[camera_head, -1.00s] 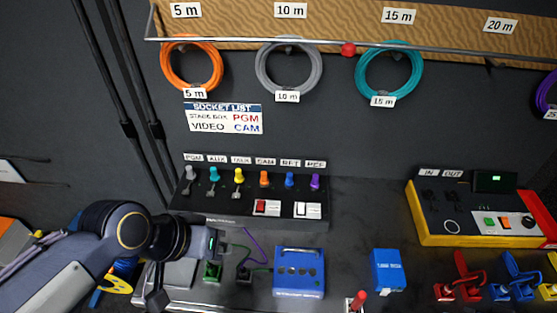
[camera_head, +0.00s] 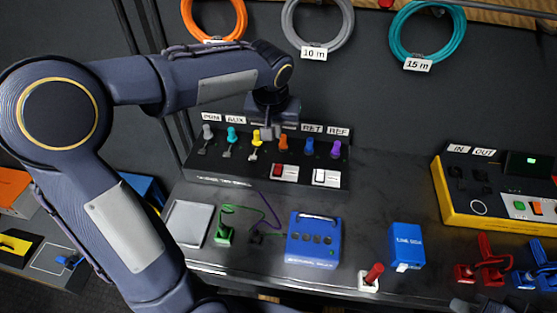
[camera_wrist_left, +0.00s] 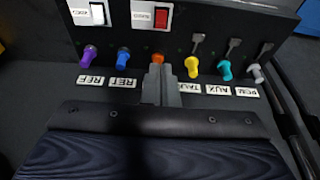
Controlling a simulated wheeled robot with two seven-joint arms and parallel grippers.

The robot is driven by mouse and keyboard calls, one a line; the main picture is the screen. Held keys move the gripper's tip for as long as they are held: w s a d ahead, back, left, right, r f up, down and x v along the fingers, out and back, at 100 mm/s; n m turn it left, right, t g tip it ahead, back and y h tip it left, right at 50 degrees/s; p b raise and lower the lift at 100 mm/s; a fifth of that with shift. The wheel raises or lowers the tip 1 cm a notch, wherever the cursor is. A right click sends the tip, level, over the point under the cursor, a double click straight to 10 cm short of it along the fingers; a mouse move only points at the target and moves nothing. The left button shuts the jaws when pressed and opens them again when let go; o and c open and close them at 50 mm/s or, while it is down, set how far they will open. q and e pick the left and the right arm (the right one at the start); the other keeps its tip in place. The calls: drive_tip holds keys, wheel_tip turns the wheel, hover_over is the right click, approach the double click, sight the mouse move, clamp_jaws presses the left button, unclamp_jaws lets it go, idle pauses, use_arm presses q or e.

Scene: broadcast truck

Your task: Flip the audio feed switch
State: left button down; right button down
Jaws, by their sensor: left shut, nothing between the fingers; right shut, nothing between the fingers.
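A black sloped panel (camera_head: 225,180) carries a row of coloured plugs, a red rocker switch (camera_head: 278,172) and a white rocker switch (camera_head: 320,177). In the left wrist view the red switch (camera_wrist_left: 161,17) and white switch (camera_wrist_left: 97,14) show near the top. The small labels beside them are too small to read, so I cannot tell which is the audio feed. My left gripper (camera_head: 268,134) is shut and empty above the plug row. In the left wrist view its fingertips (camera_wrist_left: 157,72) are close to the orange plug (camera_wrist_left: 157,58); contact is unclear. My right gripper is not identifiable.
A blue box (camera_head: 313,238), a smaller blue box (camera_head: 406,246) and a red-handled lever (camera_head: 372,274) stand on the desk in front. A yellow-edged console (camera_head: 450,205) is at right. Cable coils (camera_head: 322,30) hang on the wall above.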

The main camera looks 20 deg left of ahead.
sight(278, 166)
use_arm(q)
drive_tip(key=shift+w, duration=0.2)
drive_tip(key=shift+f, duration=0.1)
drive_tip(key=x, duration=0.9)
drive_tip(key=s+p+x, duration=0.1)
drive_tip(key=x, duration=0.3)
drive_tip(key=shift+d+f, duration=0.15)
drive_tip(key=shift+f, duration=0.4)
